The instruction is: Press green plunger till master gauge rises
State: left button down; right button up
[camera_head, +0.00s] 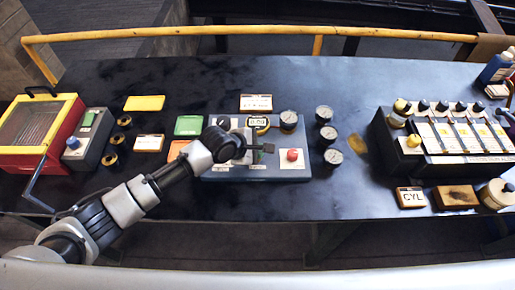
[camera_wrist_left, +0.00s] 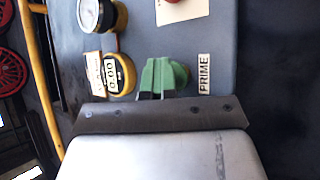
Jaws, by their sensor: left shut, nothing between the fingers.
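The green plunger (camera_wrist_left: 181,74) shows in the left wrist view as a rounded green knob beside the PRIME label (camera_wrist_left: 204,74). My left gripper (camera_wrist_left: 157,65) is shut and empty; its fingers overlap the plunger's left side in that view, and I cannot tell whether they touch it. In the head view my left gripper (camera_head: 268,148) is over the blue-grey console (camera_head: 246,174) and hides the plunger. A round white-faced gauge (camera_head: 288,118) sits at the console's back right and also shows in the left wrist view (camera_wrist_left: 93,13); its needle is too small to read.
A yellow-ringed display (camera_wrist_left: 112,72) reads about 0.00. A red button (camera_head: 292,155) is on the console's right. Several gauges (camera_head: 325,134) stand right of the console. A red-yellow box (camera_head: 40,125) is left, a valve rack (camera_head: 440,140) right. A yellow rail (camera_head: 250,30) runs behind.

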pick_arm(q)
jog(key=shift+f, duration=0.5)
dwell(0.3)
jog(key=shift+r+p, duration=1.8)
jog(key=shift+p, duration=0.5)
jog(key=shift+w, duration=0.1)
notch_tip(320, 180, up, 5)
jog(key=p, duration=0.5)
